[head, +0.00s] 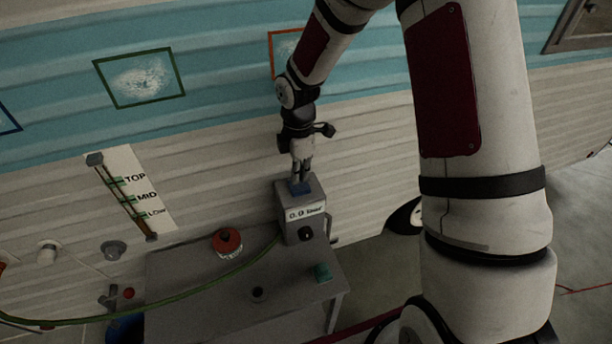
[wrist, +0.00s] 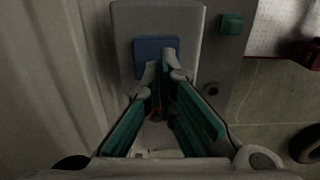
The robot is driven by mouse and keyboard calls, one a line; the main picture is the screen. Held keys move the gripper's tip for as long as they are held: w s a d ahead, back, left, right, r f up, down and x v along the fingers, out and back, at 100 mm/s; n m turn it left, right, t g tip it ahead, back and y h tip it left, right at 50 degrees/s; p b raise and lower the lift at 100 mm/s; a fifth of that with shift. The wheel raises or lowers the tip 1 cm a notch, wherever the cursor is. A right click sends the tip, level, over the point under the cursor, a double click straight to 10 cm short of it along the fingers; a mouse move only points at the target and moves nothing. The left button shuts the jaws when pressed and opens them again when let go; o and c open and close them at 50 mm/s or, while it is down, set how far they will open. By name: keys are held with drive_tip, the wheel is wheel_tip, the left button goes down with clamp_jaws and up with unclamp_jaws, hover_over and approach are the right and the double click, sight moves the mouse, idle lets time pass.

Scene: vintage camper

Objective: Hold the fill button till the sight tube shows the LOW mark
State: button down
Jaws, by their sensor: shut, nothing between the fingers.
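The blue button (head: 300,188) is on top of a grey box (head: 306,229); it also shows in the wrist view (wrist: 145,46). My gripper (head: 299,180) points down at it, shut and empty, with its tips over or on the button. I cannot tell whether the button is pressed in. The sight tube (head: 121,194) slants on a white panel on the camper wall at the left, with green marks beside TOP, MID and LOW. The liquid level in it is too dim and small to read.
The box stands on a grey table (head: 190,275). A red round knob (head: 227,242), a small black knob (head: 258,293) and a teal block (head: 322,272) are on the table. A green hose (head: 180,301) runs across it from the left to the box.

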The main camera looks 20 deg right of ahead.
sight(299, 185)
wheel_tip(299, 185, up, 10)
drive_tip(key=b, duration=0.1)
drive_tip(key=shift+r, duration=0.25)
drive_tip(key=shift+w, duration=0.1)
idle(1.0)
drive_tip(key=s+d+r+m+t+h, duration=0.1)
drive_tip(key=s+d+r+m+t, duration=0.15)
drive_tip(key=s+r+m, duration=0.85)
drive_tip(key=s+r+m+t, duration=0.1)
drive_tip(key=s+r+m, duration=0.2)
drive_tip(key=s, duration=0.4)
drive_tip(key=s+r+m+t+y, duration=0.1)
drive_tip(key=s+r+m, duration=0.2)
drive_tip(key=s, duration=0.4)
drive_tip(key=shift+s+r+m+t, duration=0.25)
drive_tip(key=shift+r+m+t, duration=0.1)
drive_tip(key=shift+m, duration=0.15)
